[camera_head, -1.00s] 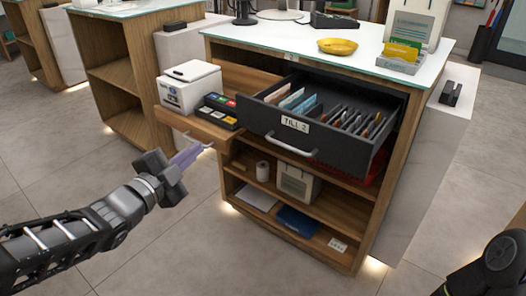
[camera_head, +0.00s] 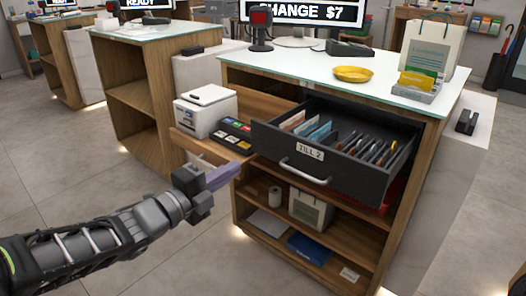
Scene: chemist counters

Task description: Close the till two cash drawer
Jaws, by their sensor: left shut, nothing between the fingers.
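The till two cash drawer (camera_head: 330,171) is black, carries a "TILL 2" label and stands pulled out from the counter (camera_head: 411,98). Banknotes and other slips stand in its compartments. Its curved metal handle (camera_head: 304,173) is on the front face. My left gripper (camera_head: 236,168) is shut and empty. In the picture it is left of the drawer front and apart from the handle, below the keypad. My right gripper is out of view.
Open shelves below hold a box (camera_head: 310,208), a roll and a blue folder. A yellow dish (camera_head: 353,74) stands on the glass top. Floor in front is clear.

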